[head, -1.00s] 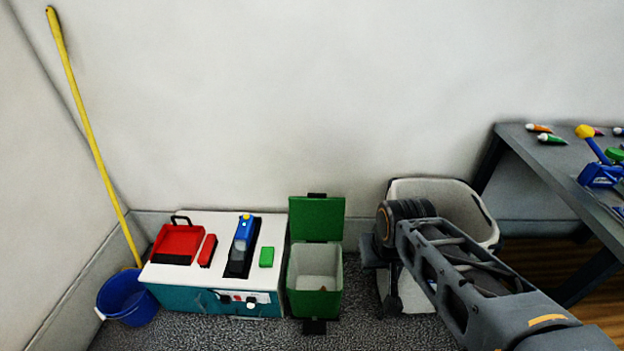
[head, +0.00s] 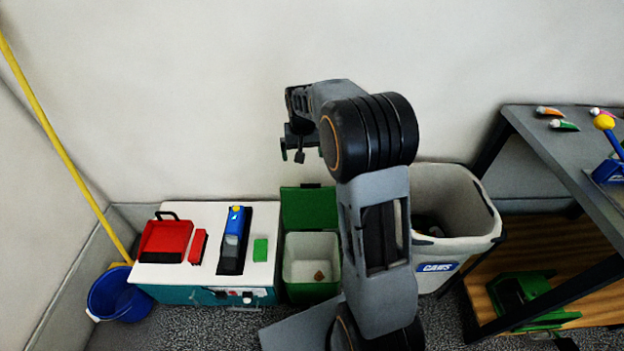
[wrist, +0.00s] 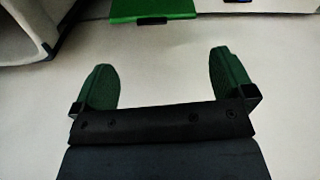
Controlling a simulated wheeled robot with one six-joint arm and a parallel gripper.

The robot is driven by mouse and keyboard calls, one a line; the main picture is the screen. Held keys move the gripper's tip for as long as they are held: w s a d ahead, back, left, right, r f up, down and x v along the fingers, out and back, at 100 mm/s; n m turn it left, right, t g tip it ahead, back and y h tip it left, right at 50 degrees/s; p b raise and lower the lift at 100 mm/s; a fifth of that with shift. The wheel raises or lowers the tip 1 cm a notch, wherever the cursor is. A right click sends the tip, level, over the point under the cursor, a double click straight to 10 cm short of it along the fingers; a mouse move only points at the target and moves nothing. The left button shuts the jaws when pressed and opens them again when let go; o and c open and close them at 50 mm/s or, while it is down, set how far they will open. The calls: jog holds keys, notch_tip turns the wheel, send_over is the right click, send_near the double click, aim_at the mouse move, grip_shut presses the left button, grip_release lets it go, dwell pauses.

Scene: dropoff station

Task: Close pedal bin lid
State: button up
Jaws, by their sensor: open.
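The green pedal bin (head: 311,290) stands on the floor against the wall. Its green lid (head: 309,208) is up, leaning back by the wall, and the pale inside shows with a small brown thing in it. The bin's pedal is not visible in the head view. My gripper (head: 292,150) is in the air above and a little left of the lid, apart from it. In the wrist view its two green fingers (wrist: 164,82) are spread with nothing between them. The green lid's edge with a dark tab (wrist: 152,12) shows at the top of that view.
Left of the bin is a white-topped teal cabinet (head: 185,290) with a red tray, a blue-and-black tool and a green block. A blue bucket (head: 118,298) and yellow pole (head: 62,140) stand farther left. Right are a grey CANS bin (head: 455,215) and a table (head: 560,140).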

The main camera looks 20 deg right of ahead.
jog(key=m+g+p, duration=0.1)
jog(key=p, duration=0.1)
send_near(311, 184)
notch_tip(311, 184, down, 9)
jog(key=shift+w+f+b, duration=0.1)
jog(key=shift+f+b, duration=0.05)
jog(key=shift+b, duration=0.65)
jog(key=shift+c, duration=0.3)
